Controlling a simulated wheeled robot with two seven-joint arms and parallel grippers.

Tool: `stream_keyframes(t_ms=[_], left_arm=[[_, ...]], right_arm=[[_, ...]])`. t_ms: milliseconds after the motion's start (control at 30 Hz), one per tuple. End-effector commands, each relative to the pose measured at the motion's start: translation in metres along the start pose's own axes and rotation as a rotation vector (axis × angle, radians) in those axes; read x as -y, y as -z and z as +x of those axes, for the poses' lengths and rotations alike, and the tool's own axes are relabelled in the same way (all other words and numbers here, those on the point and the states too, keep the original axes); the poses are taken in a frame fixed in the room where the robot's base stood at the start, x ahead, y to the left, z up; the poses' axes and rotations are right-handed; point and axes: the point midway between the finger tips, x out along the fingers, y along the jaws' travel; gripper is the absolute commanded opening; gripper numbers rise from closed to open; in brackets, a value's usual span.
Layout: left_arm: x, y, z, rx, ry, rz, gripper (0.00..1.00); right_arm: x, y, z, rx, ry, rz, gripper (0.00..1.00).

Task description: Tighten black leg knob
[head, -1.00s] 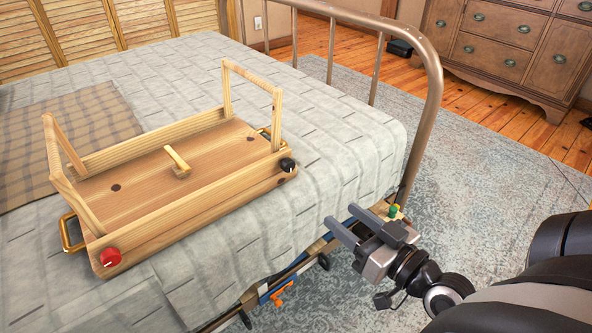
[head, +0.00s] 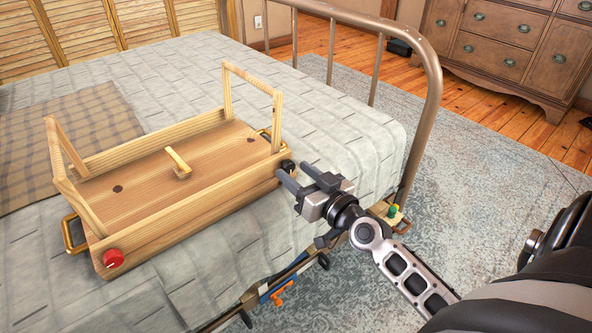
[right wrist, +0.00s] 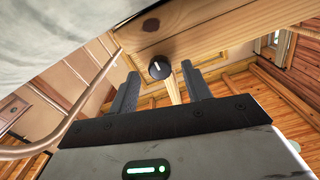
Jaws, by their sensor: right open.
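A pine bed tray (head: 165,220) lies upside down on the bed, its two leg frames standing up. The black leg knob (head: 288,165) is on its front side at the right end. In the right wrist view the knob (right wrist: 159,68) has a pale pointer line and sits on the wood. My right gripper (head: 296,173) is open at the knob, fingers pointing toward it. In the wrist view the knob appears between the two fingertips; I cannot tell whether they touch it. A red knob (head: 113,258) is at the tray's left end. My left gripper is not in view.
The metal bed frame (head: 436,90) curves up to the right of the tray. A small board with a green knob (head: 393,211) sits at the bed's corner, beside my right arm. A plaid blanket (head: 70,130) lies at left. A dresser (head: 510,50) stands at the back right.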

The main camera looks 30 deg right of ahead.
Motion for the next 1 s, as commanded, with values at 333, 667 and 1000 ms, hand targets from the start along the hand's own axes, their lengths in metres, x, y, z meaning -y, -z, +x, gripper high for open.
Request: stream_keyframes(t_ms=[333,667,1000], left_arm=[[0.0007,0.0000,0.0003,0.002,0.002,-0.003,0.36],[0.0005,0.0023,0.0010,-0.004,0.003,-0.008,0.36],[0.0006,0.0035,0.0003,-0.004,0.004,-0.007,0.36]], right_arm=[[0.0003,0.0000,0.0095,0.000,0.001,0.001,0.49],[0.0003,0.0000,0.0091,0.000,0.001,0.001,0.04],[0.0003,0.0003,0.0090,0.001,0.001,0.068,0.04]])
